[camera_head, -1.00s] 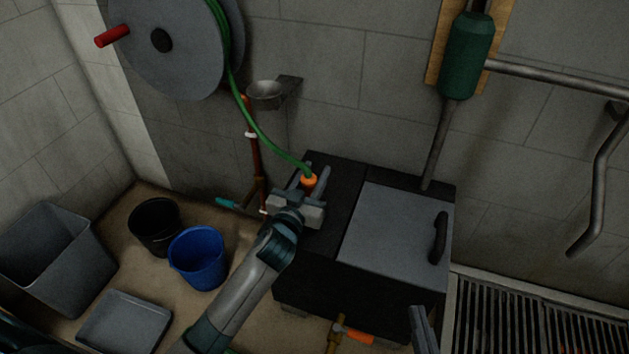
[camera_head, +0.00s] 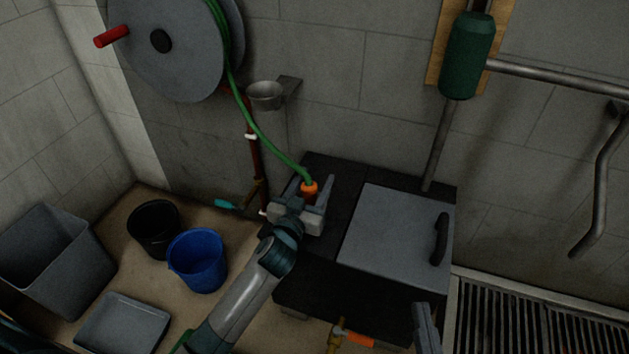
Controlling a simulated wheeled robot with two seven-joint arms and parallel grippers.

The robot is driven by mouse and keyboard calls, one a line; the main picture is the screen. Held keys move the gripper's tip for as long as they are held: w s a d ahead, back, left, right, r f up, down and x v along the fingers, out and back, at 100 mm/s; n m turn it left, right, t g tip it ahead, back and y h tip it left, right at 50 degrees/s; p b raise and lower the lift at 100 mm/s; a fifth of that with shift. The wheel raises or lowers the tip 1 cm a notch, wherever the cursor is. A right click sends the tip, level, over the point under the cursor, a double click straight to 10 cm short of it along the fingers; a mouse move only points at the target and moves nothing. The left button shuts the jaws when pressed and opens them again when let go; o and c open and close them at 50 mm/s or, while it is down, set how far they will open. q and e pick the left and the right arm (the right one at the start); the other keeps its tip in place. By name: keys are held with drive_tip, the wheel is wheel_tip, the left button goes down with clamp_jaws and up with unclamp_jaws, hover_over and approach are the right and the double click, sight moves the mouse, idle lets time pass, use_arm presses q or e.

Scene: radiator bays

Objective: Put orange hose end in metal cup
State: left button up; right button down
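The orange hose end (camera_head: 309,189) is at the tip of a green hose (camera_head: 262,135), above the left part of the dark box. My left gripper (camera_head: 311,188) has its fingers spread on both sides of the hose end. A gap shows between the hose end and the right-hand finger; contact with the other finger is unclear. The metal cup (camera_head: 265,98) is fixed to the wall on a bracket, up and left of the gripper. My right gripper (camera_head: 426,326) shows only partly at the bottom edge, and its opening is unclear.
The hose runs from a grey wall reel (camera_head: 175,50). A copper pipe (camera_head: 254,160) rises below the cup. The dark box (camera_head: 360,285) has a grey lid (camera_head: 390,225). A black bucket (camera_head: 155,228), a blue bucket (camera_head: 198,262) and a grey bin (camera_head: 50,262) stand on the floor at left.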

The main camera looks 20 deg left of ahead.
use_arm(q)
drive_tip(key=shift+r, duration=0.15)
drive_tip(key=s+p, duration=0.1)
drive_tip(key=s, duration=1.1)
drive_tip(key=shift+a, duration=0.2)
use_arm(e)
drive_tip(key=f+g, duration=0.1)
drive_tip(key=f, duration=0.2)
drive_tip(key=f+g+h, duration=0.1)
drive_tip(key=shift+w+d+f+g, duration=0.25)
drive_tip(key=shift+w+d+g, duration=0.05)
drive_tip(key=shift+w+d, duration=0.05)
use_arm(q)
drive_tip(key=s+d+m+g+h, duration=0.1)
drive_tip(key=s+d+h, duration=0.1)
drive_tip(key=s+d, duration=0.4)
drive_tip(key=s+d+r+m+g+h, duration=0.1)
drive_tip(key=s+d+h, duration=0.2)
drive_tip(key=s, duration=0.9)
drive_tip(key=d, duration=0.3)
drive_tip(key=shift+d+r+m+h, duration=0.15)
drive_tip(key=shift+d+m+h, duration=0.15)
drive_tip(key=shift+s, duration=0.1)
